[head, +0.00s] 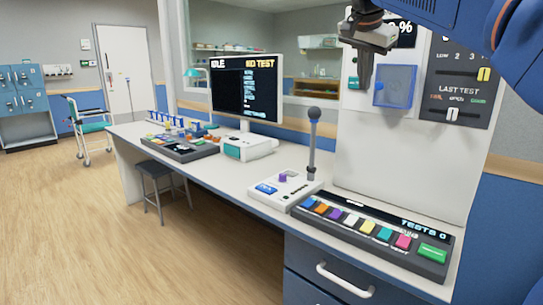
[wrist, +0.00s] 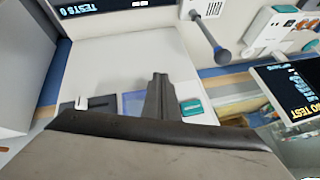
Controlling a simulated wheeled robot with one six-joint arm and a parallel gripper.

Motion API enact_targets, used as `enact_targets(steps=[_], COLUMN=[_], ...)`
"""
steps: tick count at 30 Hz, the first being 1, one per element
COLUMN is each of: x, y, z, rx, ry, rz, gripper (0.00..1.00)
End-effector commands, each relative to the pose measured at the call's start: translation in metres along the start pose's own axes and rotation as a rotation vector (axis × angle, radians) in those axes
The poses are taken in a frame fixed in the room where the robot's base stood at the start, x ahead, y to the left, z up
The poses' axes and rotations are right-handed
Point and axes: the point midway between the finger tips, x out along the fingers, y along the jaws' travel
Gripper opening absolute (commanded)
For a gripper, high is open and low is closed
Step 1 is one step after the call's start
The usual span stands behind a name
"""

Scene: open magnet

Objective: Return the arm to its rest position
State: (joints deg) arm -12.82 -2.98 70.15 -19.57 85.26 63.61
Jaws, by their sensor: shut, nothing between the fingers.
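My gripper (head: 366,76) hangs from the blue arm (head: 470,40) at the upper right of the head view, fingers pointing down. It is shut and empty, in front of the white upright panel (head: 390,150) and left of its blue clear cover (head: 394,86). In the wrist view the closed fingers (wrist: 156,98) point at the panel, with a teal part (wrist: 191,107) just to their right. The gripper seems apart from the panel, though the exact gap is hard to tell.
The desk bears a button console (head: 375,232), a microphone on a white base (head: 290,187), a monitor (head: 247,88) and a dark control board (head: 180,146). A stool (head: 166,180) stands by the desk. The wooden floor (head: 70,220) at left is clear.

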Motion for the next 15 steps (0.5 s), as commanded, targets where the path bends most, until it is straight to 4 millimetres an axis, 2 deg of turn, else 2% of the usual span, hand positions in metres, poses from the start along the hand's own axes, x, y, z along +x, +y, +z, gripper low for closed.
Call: enact_targets(steps=[1, 8, 15], x=[0.004, 0.033, 0.070], y=[0.019, 0.094, 0.178], z=[0.008, 0.056, 0.120], rx=[-0.040, -0.253, -0.456], ry=[-0.012, -0.068, -0.123], rz=[0.001, -0.014, -0.042], gripper=[0.00, 0.00, 0.00])
